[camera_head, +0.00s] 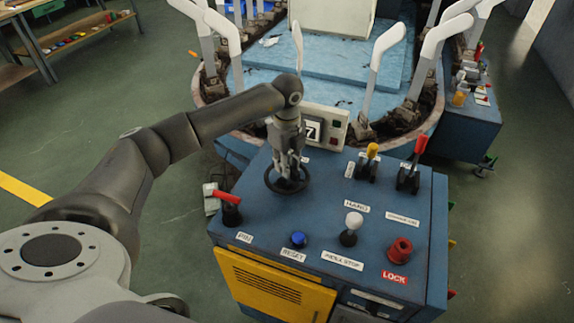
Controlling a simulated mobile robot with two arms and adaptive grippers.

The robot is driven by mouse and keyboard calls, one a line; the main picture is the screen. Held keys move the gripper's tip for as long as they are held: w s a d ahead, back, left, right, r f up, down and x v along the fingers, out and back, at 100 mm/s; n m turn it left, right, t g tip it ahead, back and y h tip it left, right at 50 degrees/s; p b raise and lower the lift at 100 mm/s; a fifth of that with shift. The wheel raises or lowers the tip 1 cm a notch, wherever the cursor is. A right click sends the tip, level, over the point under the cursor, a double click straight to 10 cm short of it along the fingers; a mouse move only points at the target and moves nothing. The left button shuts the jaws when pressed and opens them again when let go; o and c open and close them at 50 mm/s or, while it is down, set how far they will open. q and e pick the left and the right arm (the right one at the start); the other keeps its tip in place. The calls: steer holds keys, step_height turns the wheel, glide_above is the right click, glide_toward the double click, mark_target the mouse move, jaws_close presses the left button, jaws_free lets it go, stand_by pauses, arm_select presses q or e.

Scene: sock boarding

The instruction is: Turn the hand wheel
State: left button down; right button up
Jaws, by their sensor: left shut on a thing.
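The hand wheel (270,183) is a black ring lying flat on the top of the blue control console (314,205), near its back left. My left gripper (288,172) points straight down over the wheel, with its fingers at the wheel's middle. It is shut on the wheel, though the fingers partly hide the hub. A small display (312,129) reading 7 stands just behind the wheel. My right gripper is not in view.
Close by on the console are a red-handled PIN lever (229,207), a blue RESET button (299,239), a white-knobbed lever (351,229), a red LOCK knob (400,250), a yellow lever (368,162) and a red lever (412,163). White sock boards (384,48) stand behind.

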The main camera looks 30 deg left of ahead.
arm_select(q)
steer(key=m+b, duration=0.1)
steer(key=m, duration=0.5)
steer(key=shift+b, duration=0.3)
steer(key=shift+m, duration=0.4)
steer(key=c, duration=1.4)
jaws_free()
steer(key=shift+o, duration=0.2)
steer(key=shift+r, duration=0.1)
step_height(320, 180, up, 12)
